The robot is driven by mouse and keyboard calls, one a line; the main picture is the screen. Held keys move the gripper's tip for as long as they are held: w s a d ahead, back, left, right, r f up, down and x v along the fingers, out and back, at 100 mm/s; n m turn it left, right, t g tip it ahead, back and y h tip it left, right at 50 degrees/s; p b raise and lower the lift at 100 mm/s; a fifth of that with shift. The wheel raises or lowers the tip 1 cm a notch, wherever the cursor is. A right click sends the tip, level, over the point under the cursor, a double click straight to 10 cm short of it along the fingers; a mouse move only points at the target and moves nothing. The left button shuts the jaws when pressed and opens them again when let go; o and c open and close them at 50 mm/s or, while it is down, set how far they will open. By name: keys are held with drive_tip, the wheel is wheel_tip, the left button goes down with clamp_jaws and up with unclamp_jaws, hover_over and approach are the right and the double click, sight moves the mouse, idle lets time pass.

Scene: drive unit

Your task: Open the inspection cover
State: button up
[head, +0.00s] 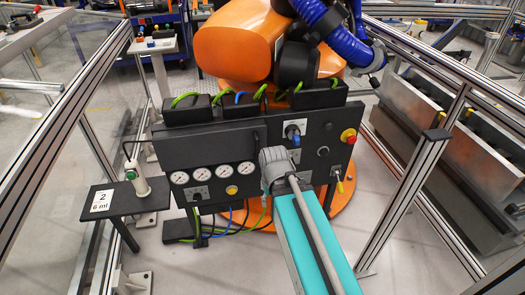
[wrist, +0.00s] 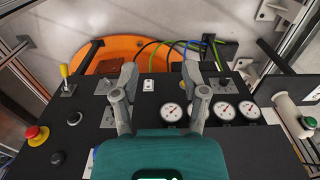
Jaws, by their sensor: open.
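The black control panel (head: 215,152) stands upright in front of the orange robot base in the head view. A plain dark area with a slim black handle (head: 259,139) lies above its gauges. I cannot tell for certain which part is the inspection cover. My gripper (head: 277,168) is in front of the panel's lower middle, and its fingertips are hard to make out there.
Metal frame posts (head: 415,180) flank the space.

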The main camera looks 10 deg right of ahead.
drive_tip(key=shift+d, duration=0.3)
drive_tip(key=shift+o, duration=0.6)
wheel_tip(320, 180, up, 11)
drive_tip(key=n+t+y+p, duration=0.35)
drive_tip(key=n+p, duration=0.25)
drive_tip(key=p, duration=0.4)
hover_over(258, 158)
drive_tip(key=s+d, duration=0.3)
drive_tip(key=shift+s+n+h, duration=0.15)
drive_tip(key=shift+n+h, duration=0.15)
drive_tip(key=shift+h, duration=0.15)
drive_tip(key=shift+f+b, duration=0.1)
drive_tip(key=shift+b, duration=0.2)
drive_tip(key=b+x, duration=1.2)
drive_tip(key=x, duration=0.1)
drive_tip(key=shift+w+f, duration=0.2)
drive_tip(key=shift+w, duration=0.05)
clamp_jaws()
